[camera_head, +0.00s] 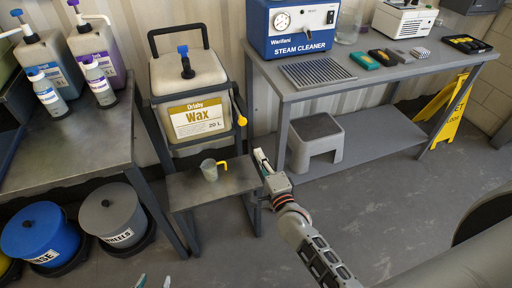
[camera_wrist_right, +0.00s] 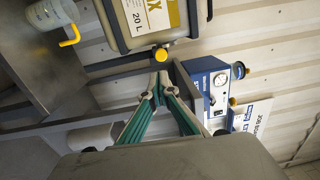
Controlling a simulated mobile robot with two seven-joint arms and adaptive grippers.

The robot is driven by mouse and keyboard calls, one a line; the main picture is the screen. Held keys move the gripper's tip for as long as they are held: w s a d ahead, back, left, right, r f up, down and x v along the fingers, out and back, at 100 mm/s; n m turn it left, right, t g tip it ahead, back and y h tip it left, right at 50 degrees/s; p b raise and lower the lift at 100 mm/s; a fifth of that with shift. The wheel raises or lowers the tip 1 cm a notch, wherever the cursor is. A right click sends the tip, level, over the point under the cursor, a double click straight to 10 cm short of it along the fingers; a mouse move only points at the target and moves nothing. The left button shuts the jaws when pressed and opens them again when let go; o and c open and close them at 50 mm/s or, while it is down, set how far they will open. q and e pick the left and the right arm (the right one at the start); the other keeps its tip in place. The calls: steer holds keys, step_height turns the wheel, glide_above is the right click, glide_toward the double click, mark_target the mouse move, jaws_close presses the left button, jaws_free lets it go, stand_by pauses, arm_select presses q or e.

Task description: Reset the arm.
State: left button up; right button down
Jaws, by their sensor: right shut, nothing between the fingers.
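My right arm reaches in from the lower right in the head view. Its gripper (camera_head: 260,160) is beside the right edge of the small low stand (camera_head: 190,192). In the right wrist view the green fingers of my right gripper (camera_wrist_right: 160,80) meet at their tips, with nothing between them. My left gripper (camera_head: 154,282) shows only as two fingertips, set apart, at the bottom edge of the head view. A measuring cup (camera_head: 209,171) with a yellow handle stands upright on the stand, apart from my right gripper. The cup also shows in the wrist view (camera_wrist_right: 45,14).
A wax canister (camera_head: 188,80) sits in a frame behind the stand. A bench (camera_head: 350,76) with a steam cleaner (camera_head: 292,25) is at right, a step stool (camera_head: 315,140) on its lower shelf. Buckets (camera_head: 40,232) stand under the left table (camera_head: 75,140). Floor is clear in the middle.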

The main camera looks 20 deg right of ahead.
steer(key=shift+s, duration=0.25)
stand_by(0.3)
steer(key=s+f+n+g, duration=0.2)
steer(key=s+f+n, duration=0.2)
steer(key=s+n, duration=0.3)
steer(key=s+f+n+g+y, duration=0.1)
steer(key=s+f+n+g, duration=0.2)
steer(key=s+f+n, duration=0.2)
steer(key=s+f+n+g, duration=0.2)
steer(key=s+f+n, duration=0.3)
steer(key=s+n, duration=0.4)
steer(key=s, duration=0.4)
steer(key=shift+d+n+g+y, duration=0.3)
steer(key=shift+y, duration=0.1)
